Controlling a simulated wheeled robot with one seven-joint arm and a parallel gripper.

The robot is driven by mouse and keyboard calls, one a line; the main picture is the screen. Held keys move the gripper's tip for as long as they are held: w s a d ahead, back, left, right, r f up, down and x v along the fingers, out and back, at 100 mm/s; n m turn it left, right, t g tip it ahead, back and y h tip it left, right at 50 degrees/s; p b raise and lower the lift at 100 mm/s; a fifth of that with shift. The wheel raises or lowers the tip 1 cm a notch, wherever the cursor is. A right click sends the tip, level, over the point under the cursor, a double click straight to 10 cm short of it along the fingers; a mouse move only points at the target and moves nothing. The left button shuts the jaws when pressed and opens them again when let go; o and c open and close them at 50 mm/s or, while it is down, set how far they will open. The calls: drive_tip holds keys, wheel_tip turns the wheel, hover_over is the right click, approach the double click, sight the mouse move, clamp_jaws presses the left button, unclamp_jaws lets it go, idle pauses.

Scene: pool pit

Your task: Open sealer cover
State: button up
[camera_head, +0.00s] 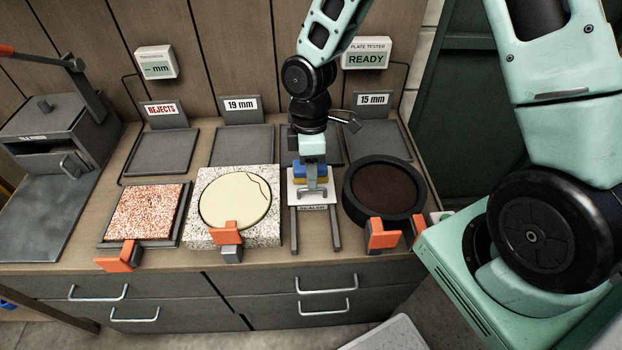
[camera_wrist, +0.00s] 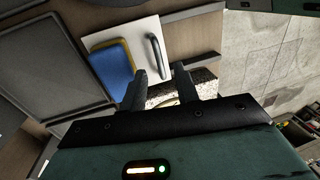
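The sealer cover appears to be a white plate (camera_head: 326,198) with a small label, too small to read surely, on its front edge. It lies flat between two dark rails. A bar handle (camera_wrist: 156,55) stands on the white plate in the wrist view. A blue pad with a yellow edge (camera_wrist: 112,72) lies on the plate beside the handle. My gripper (camera_wrist: 160,73) is open, its two fingers apart and empty. The handle is just beyond the gap between the fingertips, and I cannot tell whether they touch it. In the head view my wrist hangs over the plate.
A dark round dish (camera_head: 385,188) stands right of the plate. A speckled block with a cream disc (camera_head: 236,198) is to its left, then a reddish speckled slab (camera_head: 146,211). Orange clamps (camera_head: 384,234) line the front edge. Trays and a plate tester (camera_head: 366,54) are behind.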

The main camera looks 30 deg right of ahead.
drive_tip(key=shift+s+a+f, duration=0.1)
drive_tip(key=shift+s+f, duration=0.05)
drive_tip(key=shift+f, duration=0.45)
drive_tip(key=shift+s+f, duration=0.1)
drive_tip(key=shift+f, duration=0.5)
clamp_jaws()
